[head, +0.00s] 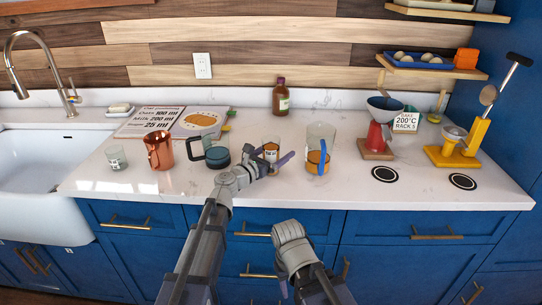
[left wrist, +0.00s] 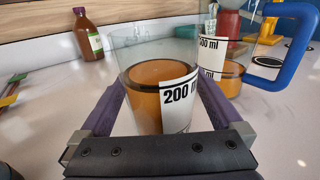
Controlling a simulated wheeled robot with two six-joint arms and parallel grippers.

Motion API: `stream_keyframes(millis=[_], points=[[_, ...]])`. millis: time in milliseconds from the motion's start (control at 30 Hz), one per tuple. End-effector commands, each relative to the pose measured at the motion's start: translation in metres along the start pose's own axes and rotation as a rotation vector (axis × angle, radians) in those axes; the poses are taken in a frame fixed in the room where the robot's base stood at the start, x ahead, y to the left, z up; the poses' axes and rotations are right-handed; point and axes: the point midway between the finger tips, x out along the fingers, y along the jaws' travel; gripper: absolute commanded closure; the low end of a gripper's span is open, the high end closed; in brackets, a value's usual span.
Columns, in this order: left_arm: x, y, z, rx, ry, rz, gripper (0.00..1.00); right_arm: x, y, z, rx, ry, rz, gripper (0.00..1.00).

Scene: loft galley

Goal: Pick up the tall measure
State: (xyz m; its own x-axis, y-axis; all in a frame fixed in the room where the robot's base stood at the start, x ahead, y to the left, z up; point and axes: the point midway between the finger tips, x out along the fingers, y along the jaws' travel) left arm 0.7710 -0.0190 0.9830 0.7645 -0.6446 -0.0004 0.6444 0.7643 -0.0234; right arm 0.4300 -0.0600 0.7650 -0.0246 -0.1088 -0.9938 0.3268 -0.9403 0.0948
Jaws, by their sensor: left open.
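A clear glass measure (head: 271,150) with orange contents and a white label stands on the counter. In the left wrist view this measure (left wrist: 160,95) is labelled 200 ml and shows no handle. My left gripper (head: 270,161) is open, with one purple finger on each side of it; I cannot tell if they touch it. A larger clear measure (head: 320,140) with a blue handle and orange contents stands just right of it. It also shows behind the first one in the left wrist view (left wrist: 232,78). My right arm is folded low, in front of the drawers; its jaws are not clear.
A dark-handled jug (head: 217,155), a copper mug (head: 159,150) and a small glass (head: 117,157) stand to the left. A brown bottle (head: 281,98) is behind. A red stand with a funnel (head: 378,130) and a yellow stand (head: 476,140) are to the right.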

Motion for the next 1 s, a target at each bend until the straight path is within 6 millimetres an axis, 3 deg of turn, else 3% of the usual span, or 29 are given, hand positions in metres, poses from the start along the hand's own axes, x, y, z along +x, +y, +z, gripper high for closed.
stream_keyframes(millis=[133, 1000], points=[[-0.0008, -0.0003, 0.0, 0.0, 0.0, 0.0, 0.0, 0.0, 0.0, 0.0, 0.0, 0.0, 0.0, 0.51], [-0.001, -0.0004, 0.0, 0.0, 0.0, 0.0, 0.98, 0.0, 0.0, 0.0, 0.0, 0.0, 0.0, 0.51]])
